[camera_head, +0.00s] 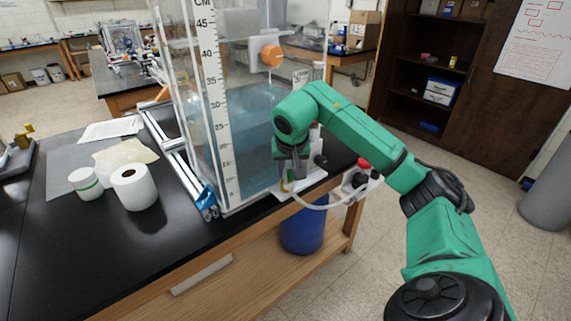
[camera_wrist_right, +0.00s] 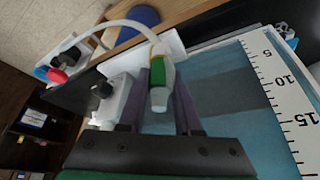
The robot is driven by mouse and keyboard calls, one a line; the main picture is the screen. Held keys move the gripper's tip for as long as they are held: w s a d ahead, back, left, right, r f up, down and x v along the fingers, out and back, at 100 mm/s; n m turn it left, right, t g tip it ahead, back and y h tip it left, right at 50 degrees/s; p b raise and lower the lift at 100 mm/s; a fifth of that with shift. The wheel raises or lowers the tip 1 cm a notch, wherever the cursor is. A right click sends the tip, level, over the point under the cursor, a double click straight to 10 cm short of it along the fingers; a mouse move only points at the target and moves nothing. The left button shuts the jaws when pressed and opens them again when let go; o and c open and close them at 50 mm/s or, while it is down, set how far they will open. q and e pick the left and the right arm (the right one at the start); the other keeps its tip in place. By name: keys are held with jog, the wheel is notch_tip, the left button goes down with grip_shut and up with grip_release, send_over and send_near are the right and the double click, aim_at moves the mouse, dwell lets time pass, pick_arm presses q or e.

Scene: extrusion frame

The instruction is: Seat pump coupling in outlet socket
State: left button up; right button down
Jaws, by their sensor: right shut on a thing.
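My right gripper (camera_head: 287,180) is at the right side of the water tank (camera_head: 245,135), low down near the bench edge. In the wrist view its two dark purple fingers (camera_wrist_right: 166,80) are shut on the pump coupling (camera_wrist_right: 158,97), a white piece with a green and yellow band. A white hose (camera_head: 312,206) curves from the coupling toward the pump (camera_head: 358,178) with its red and black knobs; the hose also shows in the wrist view (camera_wrist_right: 112,24). I cannot make out the outlet socket. My left gripper is not in view.
A white paper roll (camera_head: 134,187) and a white jar (camera_head: 86,184) stand on the black bench (camera_head: 70,250) to the left. A blue bin (camera_head: 303,232) stands below the bench edge.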

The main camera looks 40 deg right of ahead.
aim_at(287, 171)
jog(key=w+d+f+p, duration=0.2)
jog(key=w+f, duration=0.1)
jog(key=shift+w+d+f, duration=0.1)
jog(key=shift+w+d, duration=0.05)
jog(key=shift+d, duration=0.05)
jog(key=shift+f, duration=0.2)
jog(key=shift+a+f, duration=0.1)
jog(key=shift+f, duration=0.05)
jog(key=c, duration=0.6)
grip_release()
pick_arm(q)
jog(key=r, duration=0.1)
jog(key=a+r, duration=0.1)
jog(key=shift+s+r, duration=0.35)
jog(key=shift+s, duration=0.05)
